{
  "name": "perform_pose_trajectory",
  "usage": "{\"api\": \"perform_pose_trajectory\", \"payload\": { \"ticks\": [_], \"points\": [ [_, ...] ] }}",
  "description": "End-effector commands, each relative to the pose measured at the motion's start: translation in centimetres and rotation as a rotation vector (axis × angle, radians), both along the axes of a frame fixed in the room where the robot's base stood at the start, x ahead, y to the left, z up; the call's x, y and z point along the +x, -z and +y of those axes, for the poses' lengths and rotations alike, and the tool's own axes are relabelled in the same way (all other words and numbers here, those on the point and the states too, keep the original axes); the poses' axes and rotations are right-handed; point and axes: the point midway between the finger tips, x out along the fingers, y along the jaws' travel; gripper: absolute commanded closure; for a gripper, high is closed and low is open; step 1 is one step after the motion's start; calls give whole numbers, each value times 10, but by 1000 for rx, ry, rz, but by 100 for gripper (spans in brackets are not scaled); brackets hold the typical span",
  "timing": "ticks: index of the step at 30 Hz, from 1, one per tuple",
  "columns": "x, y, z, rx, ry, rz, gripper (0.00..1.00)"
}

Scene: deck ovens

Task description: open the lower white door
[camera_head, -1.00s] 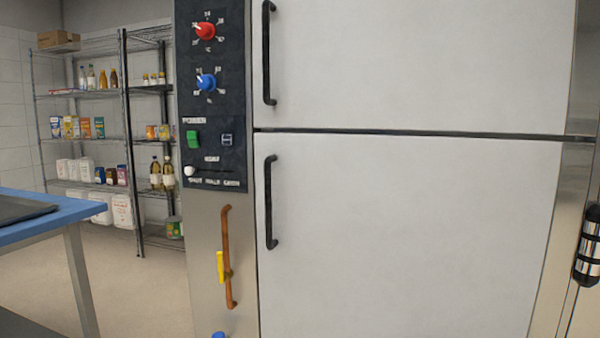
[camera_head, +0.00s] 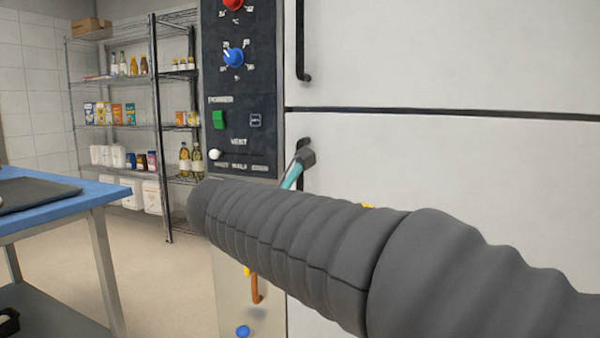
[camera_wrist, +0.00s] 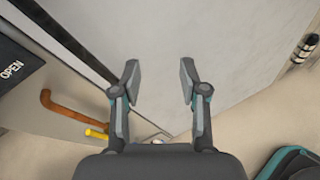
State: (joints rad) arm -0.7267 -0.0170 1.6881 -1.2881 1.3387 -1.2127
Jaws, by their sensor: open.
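The lower white door (camera_head: 470,165) is closed below a dark seam. The top of its black handle (camera_head: 303,143) shows at the door's left edge; my arm hides most of the rest. A grey fingertip and teal part of my gripper (camera_head: 306,158) show right at the handle; I cannot tell whether they touch it. In the wrist view my gripper (camera_wrist: 160,80) is open, with nothing seen between its fingers. The white door (camera_wrist: 215,35) fills the space beyond them.
The control panel (camera_head: 240,110) has knobs and a green switch. Below it are an orange handle (camera_head: 256,288) with a yellow part and a blue knob (camera_head: 243,331). A blue-topped table (camera_head: 85,200) and stocked shelves (camera_head: 165,125) stand left. Floor between is clear.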

Motion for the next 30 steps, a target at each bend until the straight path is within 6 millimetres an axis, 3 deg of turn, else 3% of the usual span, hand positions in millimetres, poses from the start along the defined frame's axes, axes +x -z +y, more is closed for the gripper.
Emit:
{"api": "perform_pose_trajectory", "payload": {
  "ticks": [1, 3, 6, 10, 17, 30],
  "points": [
    [7, -10, 30, -100, -47, -10, 57],
    [11, -27, 60, -222, -88, -28, 57],
    [11, -43, 90, -344, -119, -50, 57],
    [11, -54, 108, -420, -132, -67, 57],
    [31, -56, 98, -435, -130, -67, 57],
    [99, -56, 56, -431, -131, -67, 57]
  ]
}}
